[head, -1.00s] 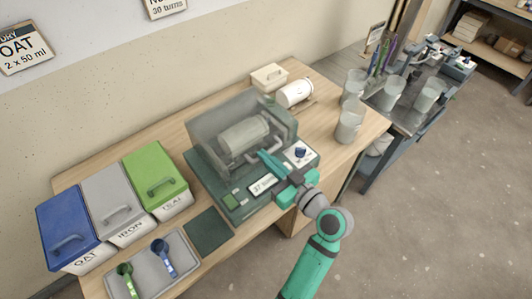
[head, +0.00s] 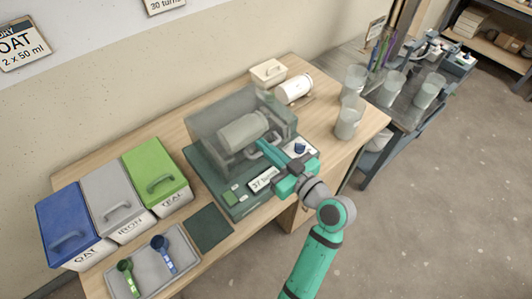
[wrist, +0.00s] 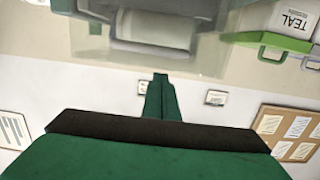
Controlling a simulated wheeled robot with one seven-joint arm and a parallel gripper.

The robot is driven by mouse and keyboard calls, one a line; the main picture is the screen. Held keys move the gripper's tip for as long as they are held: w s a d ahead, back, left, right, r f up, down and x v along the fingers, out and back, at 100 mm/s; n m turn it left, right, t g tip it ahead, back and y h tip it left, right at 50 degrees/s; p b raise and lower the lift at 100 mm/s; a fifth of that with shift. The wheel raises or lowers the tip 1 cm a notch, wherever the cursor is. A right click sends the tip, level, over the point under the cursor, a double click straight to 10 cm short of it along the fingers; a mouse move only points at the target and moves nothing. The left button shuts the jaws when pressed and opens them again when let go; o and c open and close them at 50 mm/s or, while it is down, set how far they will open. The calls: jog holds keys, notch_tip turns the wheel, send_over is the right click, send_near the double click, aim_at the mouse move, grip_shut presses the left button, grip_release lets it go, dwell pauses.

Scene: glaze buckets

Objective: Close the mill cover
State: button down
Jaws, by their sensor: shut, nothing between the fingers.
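The mill (head: 205,172) is a dark green machine on the wooden table, with a pale jar (head: 243,131) lying inside it. Its see-through grey cover (head: 205,118) stands over the jar; I cannot tell if its front edge meets the base. My gripper (head: 262,147) is shut and empty, with its fingertips at the front of the cover; touching or just apart is unclear. In the wrist view the narrow shut fingers (wrist: 160,95) point at the clear cover (wrist: 210,55), with the jar (wrist: 155,30) behind it.
Blue, grey and green lidded bins (head: 155,175) stand left of the mill, with a tray (head: 150,262) of scoops in front. A white jar (head: 294,89), a small box (head: 268,72) and clear beakers (head: 349,118) are behind and right. A dark mat (head: 209,229) lies in front.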

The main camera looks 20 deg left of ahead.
jog(key=v, duration=0.9)
jog(key=shift+s+d+f, duration=0.25)
jog(key=shift+s+f, duration=0.1)
jog(key=shift+f, duration=0.1)
jog(key=shift+a, duration=0.1)
